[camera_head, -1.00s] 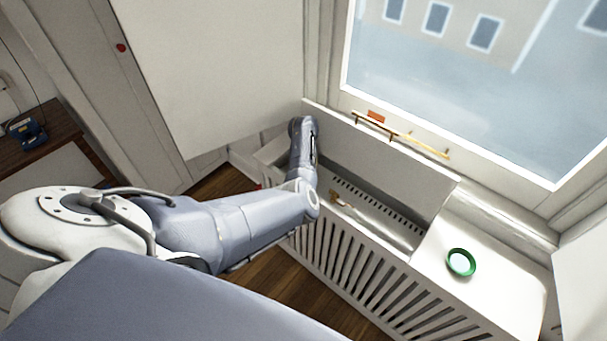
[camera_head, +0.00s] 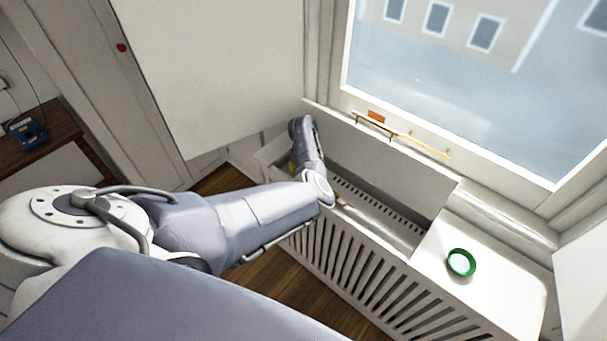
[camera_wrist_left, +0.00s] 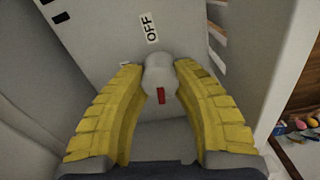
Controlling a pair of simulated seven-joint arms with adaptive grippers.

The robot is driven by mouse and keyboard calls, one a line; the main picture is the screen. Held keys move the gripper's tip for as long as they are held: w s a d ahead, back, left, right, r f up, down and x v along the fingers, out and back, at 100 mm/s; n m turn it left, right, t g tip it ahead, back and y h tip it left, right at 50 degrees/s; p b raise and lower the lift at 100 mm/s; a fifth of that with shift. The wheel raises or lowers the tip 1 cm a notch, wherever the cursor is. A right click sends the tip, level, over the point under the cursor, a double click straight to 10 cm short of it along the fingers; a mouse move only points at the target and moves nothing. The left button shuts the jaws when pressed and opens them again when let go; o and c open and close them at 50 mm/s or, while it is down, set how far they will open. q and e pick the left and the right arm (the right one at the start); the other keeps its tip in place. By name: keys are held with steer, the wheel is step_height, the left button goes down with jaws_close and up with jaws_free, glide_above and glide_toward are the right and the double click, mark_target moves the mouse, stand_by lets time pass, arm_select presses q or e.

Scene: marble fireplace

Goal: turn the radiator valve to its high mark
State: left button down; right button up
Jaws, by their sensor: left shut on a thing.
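The radiator valve's pale grey round knob (camera_wrist_left: 160,68) sits between the two yellow fingers of my left gripper (camera_wrist_left: 160,75) in the left wrist view. The fingers are shut on it from both sides. A red mark (camera_wrist_left: 161,96) on the knob faces the lower edge of that view. An "OFF" label (camera_wrist_left: 151,28) is on the grey plate just above the knob. No high mark can be read. In the head view my left arm reaches into the left end of the radiator casing (camera_head: 385,288), and it hides the valve. My right gripper is out of view.
The casing's lid (camera_head: 400,170) stands raised along the window side. A green-rimmed dish (camera_head: 461,262) rests on the casing's closed right part. A brass bar (camera_head: 430,147) lies along the window sill. A blue device (camera_head: 28,133) sits on a brown surface at far left.

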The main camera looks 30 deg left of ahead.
arm_select(q)
steer(key=shift+w+a+r+n, duration=0.15)
steer(key=shift+w+r+n, duration=0.05)
steer(key=shift+n, duration=0.7)
steer(key=shift+a, duration=0.15)
steer(key=c, duration=1.4)
jaws_free()
steer(key=o, duration=0.5)
steer(key=shift+s+f, duration=0.15)
steer(key=shift+s, duration=0.05)
step_height(320, 180, up, 12)
